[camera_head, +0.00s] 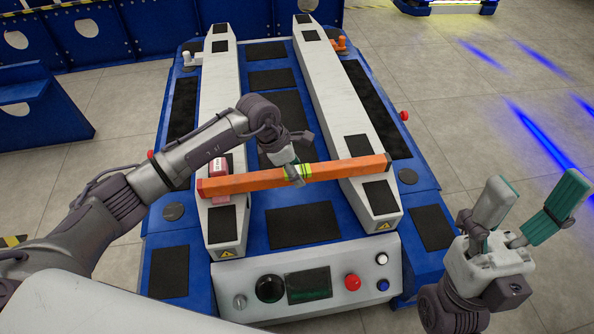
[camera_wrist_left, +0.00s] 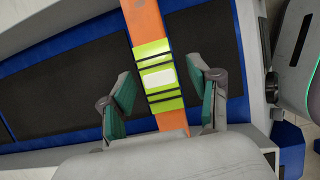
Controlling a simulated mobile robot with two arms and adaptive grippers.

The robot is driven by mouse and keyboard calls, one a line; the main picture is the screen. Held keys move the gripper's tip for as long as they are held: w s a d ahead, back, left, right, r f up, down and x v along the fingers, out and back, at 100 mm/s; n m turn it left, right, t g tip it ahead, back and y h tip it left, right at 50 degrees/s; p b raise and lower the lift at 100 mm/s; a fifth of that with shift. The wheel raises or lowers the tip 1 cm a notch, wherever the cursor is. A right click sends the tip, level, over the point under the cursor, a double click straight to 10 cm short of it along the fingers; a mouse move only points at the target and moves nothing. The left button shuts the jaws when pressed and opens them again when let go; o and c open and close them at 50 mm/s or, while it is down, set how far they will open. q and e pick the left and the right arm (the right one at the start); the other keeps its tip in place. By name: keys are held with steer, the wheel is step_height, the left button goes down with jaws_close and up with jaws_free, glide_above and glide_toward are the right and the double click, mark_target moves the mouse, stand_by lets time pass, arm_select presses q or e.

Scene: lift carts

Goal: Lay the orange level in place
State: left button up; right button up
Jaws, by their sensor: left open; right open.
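The orange level (camera_head: 345,170) lies across the two pale rails of the blue lift cart, slightly slanted in the head view. Its middle has a yellow-green band with a white label (camera_wrist_left: 157,77). My left gripper (camera_head: 296,172) is open over the middle of the level. In the left wrist view its two teal-padded fingers (camera_wrist_left: 163,98) stand on either side of the orange bar, with gaps visible. My right gripper (camera_head: 530,210) is open and empty, to the right of the cart and apart from the level.
A red item with a white label (camera_head: 219,166) is on the left rail (camera_head: 222,105) by the level's left end. The right rail (camera_head: 330,80) has dark pads. A control panel (camera_head: 310,284) with buttons is at the cart's front. Floor (camera_head: 450,110) at right is clear.

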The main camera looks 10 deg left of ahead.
arm_select(q)
steer(key=v, duration=1.1)
steer(key=shift+f, duration=0.1)
